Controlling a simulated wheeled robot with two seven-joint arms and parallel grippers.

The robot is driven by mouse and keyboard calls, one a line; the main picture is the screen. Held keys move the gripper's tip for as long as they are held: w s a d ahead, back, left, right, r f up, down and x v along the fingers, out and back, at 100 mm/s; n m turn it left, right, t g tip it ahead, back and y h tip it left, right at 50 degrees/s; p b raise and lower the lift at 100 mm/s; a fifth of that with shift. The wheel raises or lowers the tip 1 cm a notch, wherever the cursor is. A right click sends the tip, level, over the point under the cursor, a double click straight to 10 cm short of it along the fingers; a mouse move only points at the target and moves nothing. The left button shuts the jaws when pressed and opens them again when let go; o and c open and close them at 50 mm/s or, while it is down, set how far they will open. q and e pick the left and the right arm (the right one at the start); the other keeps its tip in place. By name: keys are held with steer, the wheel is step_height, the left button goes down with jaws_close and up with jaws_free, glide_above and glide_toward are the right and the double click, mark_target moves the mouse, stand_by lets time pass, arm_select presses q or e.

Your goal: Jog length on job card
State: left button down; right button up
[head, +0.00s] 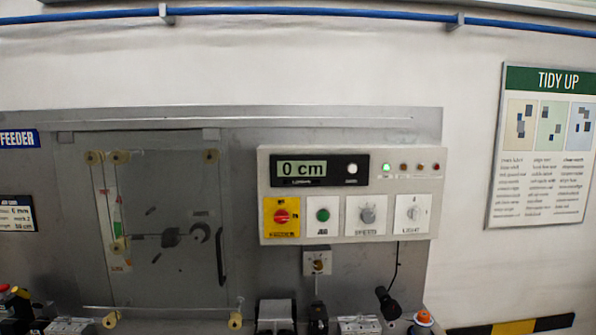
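The control box (351,194) is mounted on the grey metal panel, right of centre. Its display (302,170) reads 0 cm, with a white round button (352,169) beside it. Below are a red rotary switch on a yellow plate (281,217), a green button (323,215), a grey knob (367,215) and a light-coloured selector (413,213). The job card (16,213) is cut off at the left edge; its small last line seems to read 50 cm. Neither of my grippers can be made out in this view.
A clear-covered feeder (160,220) with rollers stands left of the box. A small switch box (317,262) hangs below it. A TIDY UP poster (541,146) is on the wall.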

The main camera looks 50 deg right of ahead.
stand_by(0.4)
jaws_close()
stand_by(1.6)
